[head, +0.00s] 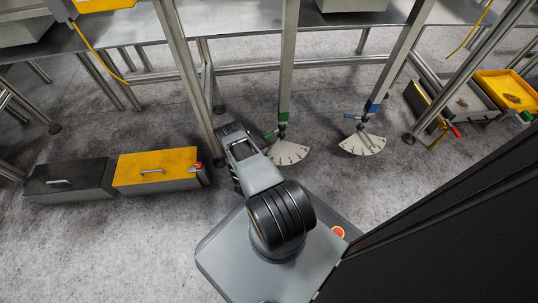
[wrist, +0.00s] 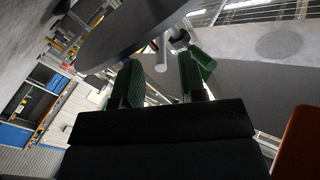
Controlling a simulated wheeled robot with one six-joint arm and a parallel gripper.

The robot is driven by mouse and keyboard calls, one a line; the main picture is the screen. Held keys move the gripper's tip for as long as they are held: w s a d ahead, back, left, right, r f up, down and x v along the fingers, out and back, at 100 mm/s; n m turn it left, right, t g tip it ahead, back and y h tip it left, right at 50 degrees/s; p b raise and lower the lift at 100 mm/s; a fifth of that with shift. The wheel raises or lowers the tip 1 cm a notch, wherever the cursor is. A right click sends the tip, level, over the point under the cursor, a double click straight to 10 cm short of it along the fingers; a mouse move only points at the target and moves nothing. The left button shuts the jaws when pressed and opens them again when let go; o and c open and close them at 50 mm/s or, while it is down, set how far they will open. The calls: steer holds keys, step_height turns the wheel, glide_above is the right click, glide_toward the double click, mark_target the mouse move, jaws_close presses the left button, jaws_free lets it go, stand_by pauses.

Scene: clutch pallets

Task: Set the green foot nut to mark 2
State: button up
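The green-marked foot (head: 284,118) is at the lower end of a grey table leg in the head view. A white fan-shaped scale with dark marks (head: 288,152) lies at its base. A short green lever (head: 270,134) sticks out left of the foot. The mark numbers are too small to read. My gripper (head: 232,133) is low, just left of this foot, its fingertips not clear there. In the wrist view my gripper (wrist: 160,86) has its two dark green fingers apart. A grey hexagonal piece (wrist: 180,38) and a dark disc (wrist: 128,30) show beyond the fingertips.
A blue-marked foot (head: 372,106) with its own scale (head: 362,144) stands to the right. A table leg (head: 190,80) rises close by my gripper. A yellow-topped box (head: 155,165) and a dark box (head: 68,178) stand left. Yellow bins (head: 508,90) are at far right.

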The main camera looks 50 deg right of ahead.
mark_target(274, 146)
steer(key=shift+w+d+b, duration=0.15)
steer(key=shift+d+b, duration=0.05)
steer(key=shift+d, duration=0.55)
steer(key=shift+w+d+b, duration=0.15)
steer(key=shift+d, duration=0.55)
jaws_close()
